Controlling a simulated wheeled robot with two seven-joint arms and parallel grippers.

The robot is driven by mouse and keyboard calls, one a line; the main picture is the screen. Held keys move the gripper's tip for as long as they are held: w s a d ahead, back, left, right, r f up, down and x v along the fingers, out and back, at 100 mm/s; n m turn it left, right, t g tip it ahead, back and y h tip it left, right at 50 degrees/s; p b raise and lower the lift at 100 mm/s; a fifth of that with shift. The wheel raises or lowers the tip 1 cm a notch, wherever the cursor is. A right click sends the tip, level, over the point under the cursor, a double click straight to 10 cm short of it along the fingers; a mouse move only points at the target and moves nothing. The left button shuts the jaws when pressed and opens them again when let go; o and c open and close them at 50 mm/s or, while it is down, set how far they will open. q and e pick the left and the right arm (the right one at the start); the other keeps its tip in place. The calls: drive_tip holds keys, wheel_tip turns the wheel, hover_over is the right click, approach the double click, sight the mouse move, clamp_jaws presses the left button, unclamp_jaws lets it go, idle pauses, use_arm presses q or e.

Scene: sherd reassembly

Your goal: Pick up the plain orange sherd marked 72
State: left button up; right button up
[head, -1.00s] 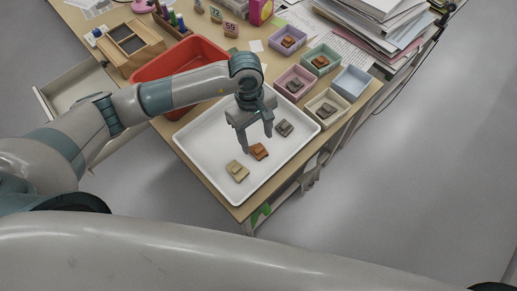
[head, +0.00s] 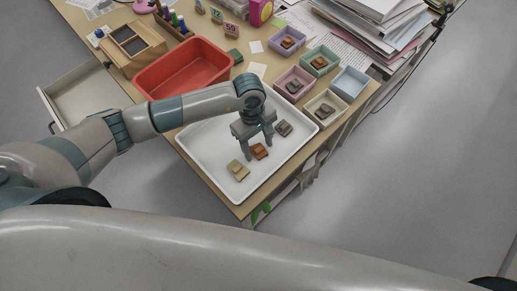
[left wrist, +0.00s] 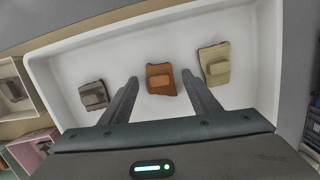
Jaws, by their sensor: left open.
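The plain orange sherd (head: 259,152) lies in the white tray (head: 205,165), between a tan sherd (head: 238,169) and a grey sherd (head: 284,128). My left gripper (head: 258,147) points down at the orange sherd, open and empty. In the left wrist view the orange sherd (left wrist: 161,79) appears between and just beyond the two fingertips (left wrist: 160,79). I cannot tell the exact height of the fingertips above it. A smaller piece or raised block shows on its face; no number is readable. My right gripper is not in view.
A red bin (head: 182,68) stands behind the tray. Small boxes holding sherds, such as the pink box (head: 279,83), are at the back right, with an empty-looking blue box (head: 351,82). Number cards (head: 231,31) and paper stacks (head: 375,15) stand farther back.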

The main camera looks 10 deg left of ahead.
sight(260, 149)
use_arm(q)
drive_tip(key=c, duration=1.1)
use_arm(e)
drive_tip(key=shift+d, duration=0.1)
use_arm(q)
drive_tip(key=shift+r, duration=0.1)
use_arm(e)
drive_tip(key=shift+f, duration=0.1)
